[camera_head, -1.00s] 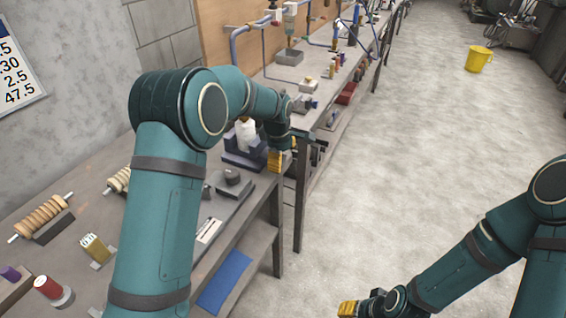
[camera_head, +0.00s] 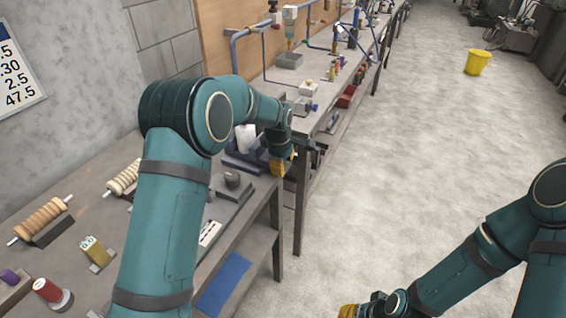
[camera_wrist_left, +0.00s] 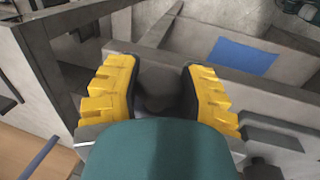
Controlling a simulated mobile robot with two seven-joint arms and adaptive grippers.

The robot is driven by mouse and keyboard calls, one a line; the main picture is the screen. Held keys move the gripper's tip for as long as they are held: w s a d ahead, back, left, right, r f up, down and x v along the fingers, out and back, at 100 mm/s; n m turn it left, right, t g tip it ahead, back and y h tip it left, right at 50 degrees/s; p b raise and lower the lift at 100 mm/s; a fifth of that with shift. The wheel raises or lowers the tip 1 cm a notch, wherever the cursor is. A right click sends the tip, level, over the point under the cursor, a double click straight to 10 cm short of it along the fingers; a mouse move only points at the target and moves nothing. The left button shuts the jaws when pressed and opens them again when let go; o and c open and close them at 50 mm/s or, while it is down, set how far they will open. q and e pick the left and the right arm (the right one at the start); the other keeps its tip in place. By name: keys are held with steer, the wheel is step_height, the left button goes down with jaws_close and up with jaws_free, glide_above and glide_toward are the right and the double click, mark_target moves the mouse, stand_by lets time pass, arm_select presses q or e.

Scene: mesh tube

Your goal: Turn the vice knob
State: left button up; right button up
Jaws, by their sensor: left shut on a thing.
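The vice (camera_head: 236,160) is a dark blue-grey block on the near bench's front edge, with a white piece (camera_head: 246,138) standing in it. My left gripper (camera_head: 282,165) is at the vice's right side, by the bench edge, and hides the knob in the head view. In the left wrist view its two yellow fingers (camera_wrist_left: 158,92) stand on either side of the dark grey knob (camera_wrist_left: 157,80) and are shut on it. My right gripper (camera_head: 352,310) is low at the bottom edge of the head view, away from the bench, and mostly cut off.
The near bench (camera_head: 95,190) holds a rod of tan rings (camera_head: 42,222), a yellow block (camera_head: 95,250), a red spool (camera_head: 48,290) and a grey plate (camera_head: 228,200). A second bench (camera_head: 320,122) runs behind. The floor (camera_head: 420,150) on the right is clear up to a yellow bucket (camera_head: 477,62).

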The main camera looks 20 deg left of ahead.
arm_select(q)
steer(key=shift+p, duration=0.3)
steer(key=g+p, duration=0.3)
steer(key=p, duration=0.3)
steer(key=shift+r+g+y+p, duration=0.1)
steer(key=shift+g+y+p, duration=0.2)
steer(key=shift+p, duration=0.1)
steer(key=shift+g+p, duration=0.35)
steer(key=shift+g, duration=0.25)
steer(key=shift+f+g, duration=0.2)
steer(key=shift+g, duration=0.2)
steer(key=shift+g+y, duration=0.3)
steer(key=shift+g, duration=0.4)
steer(key=o, duration=1.2)
